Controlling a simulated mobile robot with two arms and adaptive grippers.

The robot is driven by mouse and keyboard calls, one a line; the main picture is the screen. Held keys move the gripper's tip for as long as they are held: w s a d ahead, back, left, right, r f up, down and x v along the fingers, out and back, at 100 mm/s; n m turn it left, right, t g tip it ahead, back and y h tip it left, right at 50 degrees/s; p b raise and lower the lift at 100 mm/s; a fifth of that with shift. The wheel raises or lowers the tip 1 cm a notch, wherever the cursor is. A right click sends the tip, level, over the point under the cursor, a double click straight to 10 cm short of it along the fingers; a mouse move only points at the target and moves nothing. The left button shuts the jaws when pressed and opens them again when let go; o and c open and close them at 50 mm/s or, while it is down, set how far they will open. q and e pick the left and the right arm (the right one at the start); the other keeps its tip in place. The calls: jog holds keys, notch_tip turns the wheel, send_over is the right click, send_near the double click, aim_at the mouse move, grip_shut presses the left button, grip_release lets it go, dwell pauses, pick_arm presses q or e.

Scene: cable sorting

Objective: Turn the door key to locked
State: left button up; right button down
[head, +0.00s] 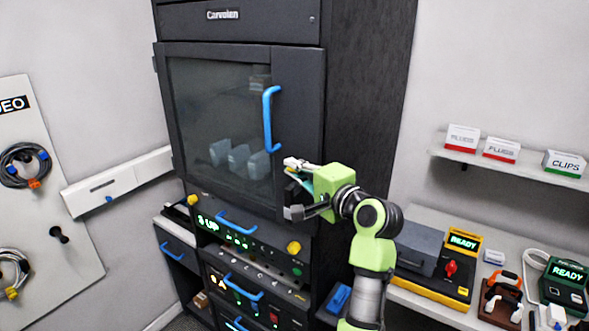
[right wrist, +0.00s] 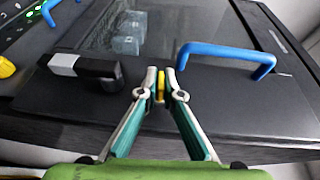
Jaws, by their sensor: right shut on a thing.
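The dark cabinet door (head: 300,130) is closed, with a glass window and a blue handle (head: 268,120). In the right wrist view, a small yellow piece that looks like the door key (right wrist: 161,84) stands at the door's dark frame. My right gripper (right wrist: 163,76) is shut on it, one fingertip on each side. In the head view my right gripper (head: 296,168) is against the door frame below the blue handle and hides the key. Which way the key is turned I cannot tell. My left gripper is not in view.
A black latch with a grey end (right wrist: 88,70) sits close beside my right gripper. The blue handle (right wrist: 228,54) is on its other side. A bench with devices (head: 435,270) stands at right.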

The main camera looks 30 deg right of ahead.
jog(key=n+g, duration=0.1)
jog(key=g, duration=0.4)
jog(key=shift+d+r+n+h, duration=0.1)
jog(key=shift+r+n+h, duration=0.05)
jog(key=shift+n+h, duration=0.25)
jog(key=n+g+h, duration=0.1)
jog(key=g, duration=0.4)
jog(key=shift+d, duration=0.15)
jog(key=g+h, duration=0.1)
jog(key=g, duration=0.2)
jog(key=shift+n, duration=0.4)
jog(key=shift+a+n+g+h, duration=0.15)
jog(key=shift+g+h, duration=0.15)
jog(key=shift+g, duration=0.3)
jog(key=shift+a+n+g+h, duration=0.15)
jog(key=shift+g+h, duration=0.15)
jog(key=shift+g, duration=0.3)
jog(key=shift+f, duration=0.25)
jog(key=c, duration=2.2)
grip_release()
jog(key=shift+d, duration=0.1)
jog(key=shift+r, duration=0.15)
